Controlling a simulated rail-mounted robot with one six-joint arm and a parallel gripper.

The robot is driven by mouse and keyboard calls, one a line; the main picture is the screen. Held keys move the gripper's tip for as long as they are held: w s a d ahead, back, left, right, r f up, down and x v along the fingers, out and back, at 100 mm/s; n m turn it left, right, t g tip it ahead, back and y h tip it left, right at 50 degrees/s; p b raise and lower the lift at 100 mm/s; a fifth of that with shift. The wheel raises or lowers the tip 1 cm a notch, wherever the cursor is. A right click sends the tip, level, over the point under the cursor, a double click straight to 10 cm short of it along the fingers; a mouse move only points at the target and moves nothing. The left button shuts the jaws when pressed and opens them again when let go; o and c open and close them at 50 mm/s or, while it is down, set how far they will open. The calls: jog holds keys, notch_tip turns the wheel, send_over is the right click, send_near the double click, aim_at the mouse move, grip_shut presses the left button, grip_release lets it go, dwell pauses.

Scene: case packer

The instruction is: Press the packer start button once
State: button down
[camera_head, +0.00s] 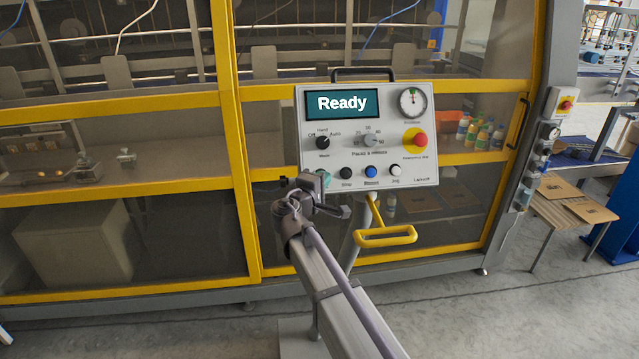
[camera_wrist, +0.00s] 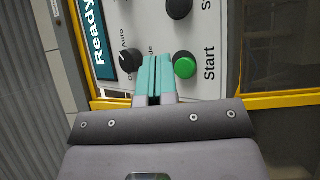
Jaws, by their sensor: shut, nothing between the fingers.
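The control panel (camera_head: 367,135) is a pale box whose screen (camera_head: 342,103) reads "Ready". In the wrist view the green start button (camera_wrist: 185,67) is beside its label "Start", with the panel turned sideways. My gripper (camera_wrist: 156,60) has its teal fingers shut together with nothing between them. Its tips lie just left of the green button in the wrist view, between it and the black mode knob (camera_wrist: 130,60). I cannot tell whether the tips touch the panel. In the head view my gripper (camera_head: 325,179) is at the panel's lower left and hides the start button.
Right of the start button's place are a black stop button (camera_head: 346,172), a blue button (camera_head: 371,172) and a white button (camera_head: 395,170). A red emergency stop (camera_head: 419,140) is above them. A yellow handle (camera_head: 386,237) sticks out below the panel.

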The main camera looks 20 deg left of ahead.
jog(key=shift+w+a+f, duration=0.3)
jog(key=shift+w+f, duration=0.05)
jog(key=shift+w, duration=0.25)
dwell(1.6)
jog(key=shift+w+a+f+b, duration=0.15)
jog(key=shift+w+f+b, duration=0.1)
jog(key=shift+w+b, duration=0.1)
jog(key=shift+w+a+f, duration=0.15)
jog(key=shift+w, duration=0.1)
dwell(0.5)
dwell(0.4)
jog(key=shift+s+d+r, duration=0.3)
jog(key=shift+s+r, duration=0.05)
jog(key=shift+s, duration=0.25)
jog(key=s+r+p, duration=0.1)
jog(key=s+d+p, duration=0.1)
jog(key=s+d+r+p, duration=0.1)
jog(key=s, duration=0.1)
jog(key=shift+r, duration=0.3)
